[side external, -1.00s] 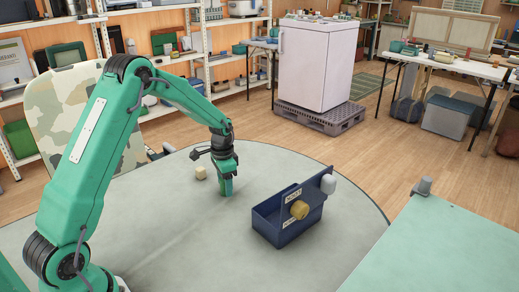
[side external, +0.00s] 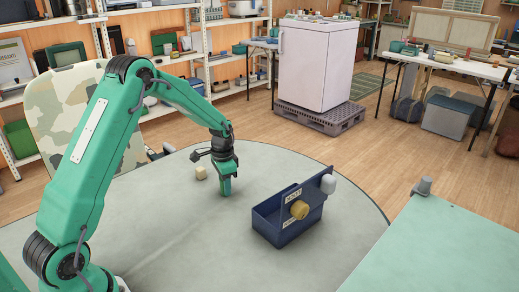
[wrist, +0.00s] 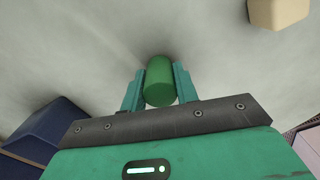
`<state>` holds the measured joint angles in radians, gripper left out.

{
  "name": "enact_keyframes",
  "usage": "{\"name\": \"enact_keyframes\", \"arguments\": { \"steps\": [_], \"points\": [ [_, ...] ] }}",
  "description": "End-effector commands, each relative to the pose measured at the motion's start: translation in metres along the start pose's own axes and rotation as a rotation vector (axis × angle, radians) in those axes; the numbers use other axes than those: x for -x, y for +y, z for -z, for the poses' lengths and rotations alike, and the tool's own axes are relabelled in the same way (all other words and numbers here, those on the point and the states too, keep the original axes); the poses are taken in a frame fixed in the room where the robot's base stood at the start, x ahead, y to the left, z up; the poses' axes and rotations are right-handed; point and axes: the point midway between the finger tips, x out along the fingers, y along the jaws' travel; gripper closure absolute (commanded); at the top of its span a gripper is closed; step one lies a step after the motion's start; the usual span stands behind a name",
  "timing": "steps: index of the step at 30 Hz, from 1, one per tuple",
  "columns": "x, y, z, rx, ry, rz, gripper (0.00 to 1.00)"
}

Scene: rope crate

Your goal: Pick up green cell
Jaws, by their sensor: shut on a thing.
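The green cell (wrist: 159,82) is a short green cylinder between the two fingers of my gripper (wrist: 159,92) in the wrist view. The fingers are shut on it, one on each side. In the side view my gripper (side external: 225,187) points down, low at the table top. The cell is hard to tell from the green fingers there, and I cannot tell whether it touches the table.
A small beige block (side external: 201,173) lies behind and left of my gripper. The table front is clear.

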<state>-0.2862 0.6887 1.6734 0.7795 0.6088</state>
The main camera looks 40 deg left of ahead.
Motion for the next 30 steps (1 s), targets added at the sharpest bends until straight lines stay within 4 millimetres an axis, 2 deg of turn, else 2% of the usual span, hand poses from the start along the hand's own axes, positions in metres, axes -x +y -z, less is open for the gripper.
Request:
{"name": "enact_keyframes", "arguments": {
  "steps": [11, 19, 30],
  "points": [
    [0.011, 0.000, 0.001, 0.000, 0.002, 0.001, 1.00],
    [0.045, 0.001, 0.001, -0.001, 0.003, 0.002, 1.00],
    [0.082, 0.068, 0.005, -0.004, 0.003, 0.002, 1.00]
  ]
}}
